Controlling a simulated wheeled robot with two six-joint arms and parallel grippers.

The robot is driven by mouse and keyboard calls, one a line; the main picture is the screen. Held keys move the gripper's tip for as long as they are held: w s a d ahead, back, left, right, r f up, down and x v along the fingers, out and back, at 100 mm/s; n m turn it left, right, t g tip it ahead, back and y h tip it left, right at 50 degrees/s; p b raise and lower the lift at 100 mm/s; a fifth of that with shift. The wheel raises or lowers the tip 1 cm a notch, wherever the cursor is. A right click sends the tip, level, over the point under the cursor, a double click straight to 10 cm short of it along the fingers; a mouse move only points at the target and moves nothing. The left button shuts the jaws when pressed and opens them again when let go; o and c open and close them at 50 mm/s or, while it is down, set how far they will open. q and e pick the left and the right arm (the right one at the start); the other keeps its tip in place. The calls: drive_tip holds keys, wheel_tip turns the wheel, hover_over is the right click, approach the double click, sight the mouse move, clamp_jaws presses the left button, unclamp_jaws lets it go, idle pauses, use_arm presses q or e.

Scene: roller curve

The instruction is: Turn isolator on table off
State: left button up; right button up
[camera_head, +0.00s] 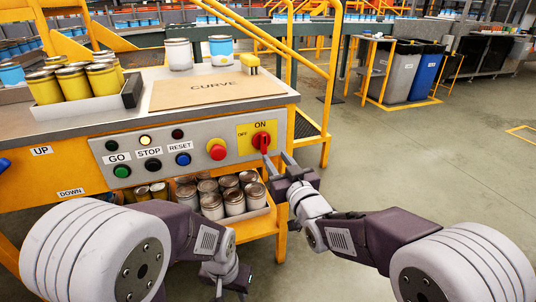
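The isolator (261,140) is a red rotary knob on a yellow plate (243,146) at the right end of the table's control panel. ON is printed above the knob and OFF to its left. Its handle looks upright, towards ON, though it is small in view. My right gripper (277,158) is just below and right of the knob with its fingers spread and nothing between them. The left finger's tip is at the knob's lower edge; I cannot tell whether it touches. My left gripper (228,289) hangs low at the bottom, partly hidden by its arm, and its fingers are unclear.
A red stop button (216,149) sits left of the isolator, with a green button (122,171) and a blue button (183,159) further left. Cans (235,202) fill a tray below the panel.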

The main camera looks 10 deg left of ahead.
sight(265, 142)
drive_tip(key=b+x, duration=0.2)
drive_tip(key=x, duration=0.7)
drive_tip(key=shift+s, duration=0.1)
clamp_jaws()
